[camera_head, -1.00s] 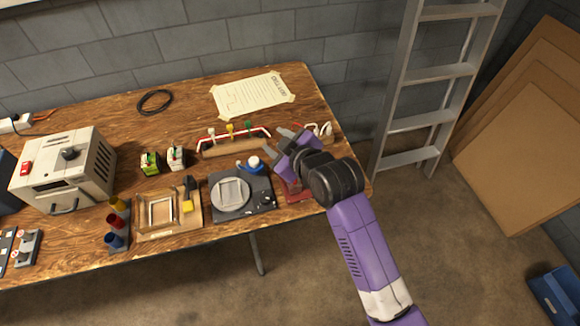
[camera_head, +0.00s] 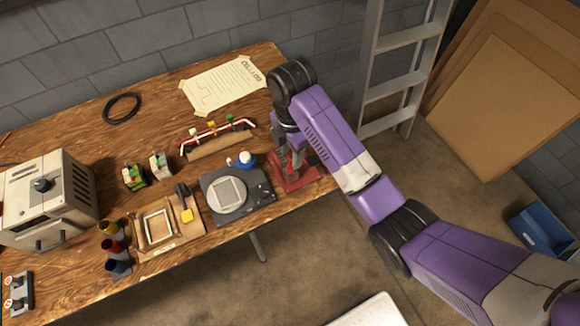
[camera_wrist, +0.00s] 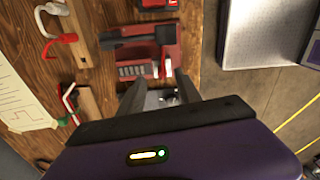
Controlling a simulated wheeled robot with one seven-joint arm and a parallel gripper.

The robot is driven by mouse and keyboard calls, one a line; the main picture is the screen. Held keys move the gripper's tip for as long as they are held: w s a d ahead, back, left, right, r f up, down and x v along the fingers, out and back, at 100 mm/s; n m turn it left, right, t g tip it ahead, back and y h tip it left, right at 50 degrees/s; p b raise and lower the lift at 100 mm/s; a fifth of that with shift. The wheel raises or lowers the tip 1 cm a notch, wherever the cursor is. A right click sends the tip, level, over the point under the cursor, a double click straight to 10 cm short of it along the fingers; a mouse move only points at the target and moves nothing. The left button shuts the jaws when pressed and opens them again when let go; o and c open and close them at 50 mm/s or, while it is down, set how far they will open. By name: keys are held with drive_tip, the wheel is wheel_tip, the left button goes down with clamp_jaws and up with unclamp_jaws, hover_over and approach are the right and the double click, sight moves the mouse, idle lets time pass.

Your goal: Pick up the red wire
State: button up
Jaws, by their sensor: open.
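A wooden block (camera_head: 222,143) on the bench has a red-and-white strand (camera_head: 186,146) along it, with small coloured pieces on top. I take this strand for the red wire, but cannot tell for sure. My gripper (camera_head: 292,158) is to the right of the block, pointing down over a red device (camera_head: 297,180). In the wrist view my gripper (camera_wrist: 158,92) is open and empty, its fingers just short of the red device.
A round plate on a dark base (camera_head: 228,195) and a blue-and-white bottle (camera_head: 242,160) stand left of the red device. A taped paper sheet (camera_head: 222,86) lies behind the block. The bench's right edge is close to my gripper; a ladder (camera_head: 398,80) stands beyond it.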

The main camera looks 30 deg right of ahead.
sight(290, 165)
drive_tip(key=f, duration=0.3)
drive_tip(key=f+p, duration=0.1)
drive_tip(key=f, duration=0.1)
drive_tip(key=shift+s+a+f, duration=0.25)
drive_tip(key=shift+f, duration=0.1)
clamp_jaws()
